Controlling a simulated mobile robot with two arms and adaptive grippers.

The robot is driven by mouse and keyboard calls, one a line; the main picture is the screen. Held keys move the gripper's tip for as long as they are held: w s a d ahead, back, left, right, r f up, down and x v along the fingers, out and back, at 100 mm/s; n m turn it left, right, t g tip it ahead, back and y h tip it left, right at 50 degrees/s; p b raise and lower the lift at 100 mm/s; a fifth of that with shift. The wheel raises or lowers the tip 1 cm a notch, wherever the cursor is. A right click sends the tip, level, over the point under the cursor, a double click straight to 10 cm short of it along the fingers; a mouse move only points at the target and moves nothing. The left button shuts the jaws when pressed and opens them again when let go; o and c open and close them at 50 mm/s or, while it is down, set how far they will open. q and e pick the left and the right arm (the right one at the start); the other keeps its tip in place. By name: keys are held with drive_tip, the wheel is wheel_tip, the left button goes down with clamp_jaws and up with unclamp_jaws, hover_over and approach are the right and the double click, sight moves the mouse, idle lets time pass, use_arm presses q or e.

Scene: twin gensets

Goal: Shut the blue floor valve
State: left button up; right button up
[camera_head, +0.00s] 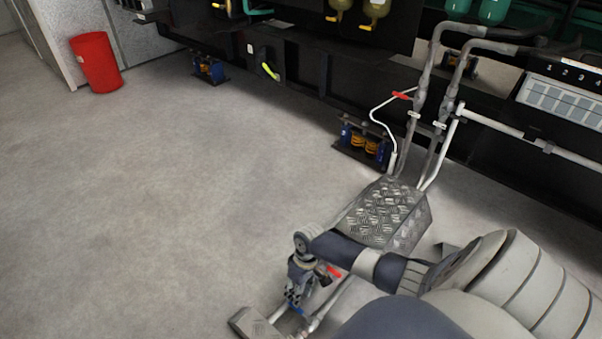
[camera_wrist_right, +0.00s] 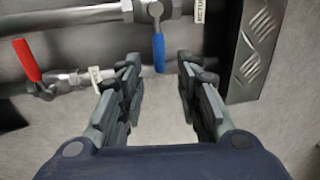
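The blue valve handle (camera_wrist_right: 159,52) shows in the right wrist view at the top centre, on a grey pipe with a white tag. It points down the picture, beyond and between my fingertips. My right gripper (camera_wrist_right: 160,80) is open and empty, its two fingers apart, with no contact on the handle visible. In the head view my right gripper (camera_head: 294,290) hangs over the floor pipes, and a small part of the blue handle (camera_head: 296,309) shows just below it. My left gripper is not in view.
A red valve handle (camera_wrist_right: 27,60) sits left of the blue one; it also shows in the head view (camera_head: 334,271). A checker-plate step (camera_head: 390,212) stands close by, its edge at right in the wrist view. A red bin (camera_head: 96,62) stands far left. Open floor lies left.

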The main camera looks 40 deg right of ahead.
drive_tip(key=r, duration=0.2)
drive_tip(key=d+r, duration=0.1)
drive_tip(key=r, duration=0.2)
drive_tip(key=shift+r, duration=0.3)
idle(0.4)
